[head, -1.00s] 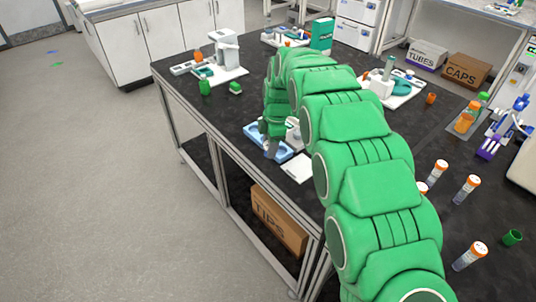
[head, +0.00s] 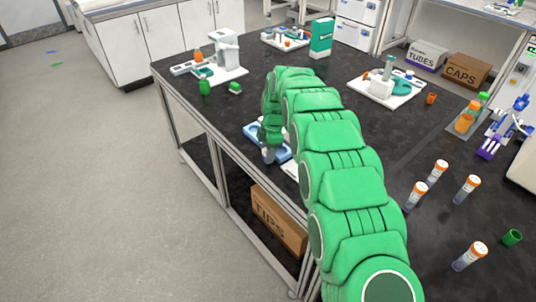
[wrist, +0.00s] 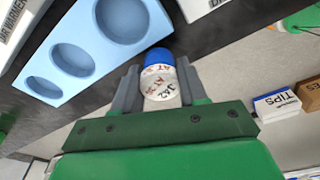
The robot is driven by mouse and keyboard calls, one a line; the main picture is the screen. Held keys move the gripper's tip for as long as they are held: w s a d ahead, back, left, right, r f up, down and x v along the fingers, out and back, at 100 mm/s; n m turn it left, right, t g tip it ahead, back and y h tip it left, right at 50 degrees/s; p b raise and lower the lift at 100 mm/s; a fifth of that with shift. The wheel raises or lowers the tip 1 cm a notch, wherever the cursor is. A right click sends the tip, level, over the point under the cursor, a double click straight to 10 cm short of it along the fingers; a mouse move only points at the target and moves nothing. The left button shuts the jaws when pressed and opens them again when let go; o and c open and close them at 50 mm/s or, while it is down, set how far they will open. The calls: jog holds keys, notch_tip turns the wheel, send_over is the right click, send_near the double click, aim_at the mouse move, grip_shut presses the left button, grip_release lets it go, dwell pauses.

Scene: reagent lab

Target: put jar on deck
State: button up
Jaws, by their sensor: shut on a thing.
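My gripper (wrist: 160,95) is shut on a jar (wrist: 160,78). The jar is white with handwriting on it and a blue part at its far end. A light blue deck (wrist: 82,22) with several round wells of different sizes lies at the upper left of the wrist view, and the wells in view look empty. The jar is close beside the deck's lower right edge; I cannot tell its height above it. In the head view my gripper (head: 269,155) is at the bench's front edge, partly covering the deck (head: 252,131); the jar is not clear there.
The dark bench (head: 205,105) has free room left of the deck. Several orange-capped tubes (head: 437,172) stand upright at the right. A TIPS box (head: 278,220) is on the shelf below.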

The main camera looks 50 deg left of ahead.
jog(key=shift+f, duration=0.6)
jog(key=shift+f, duration=0.1)
jog(key=o, duration=0.8)
jog(key=shift+o, duration=0.2)
jog(key=r, duration=0.4)
jog(key=w+r, duration=0.1)
jog(key=r, duration=0.7)
jog(key=shift+w+d, duration=0.3)
jog(key=shift+d, duration=0.05)
jog(key=shift+r, duration=0.1)
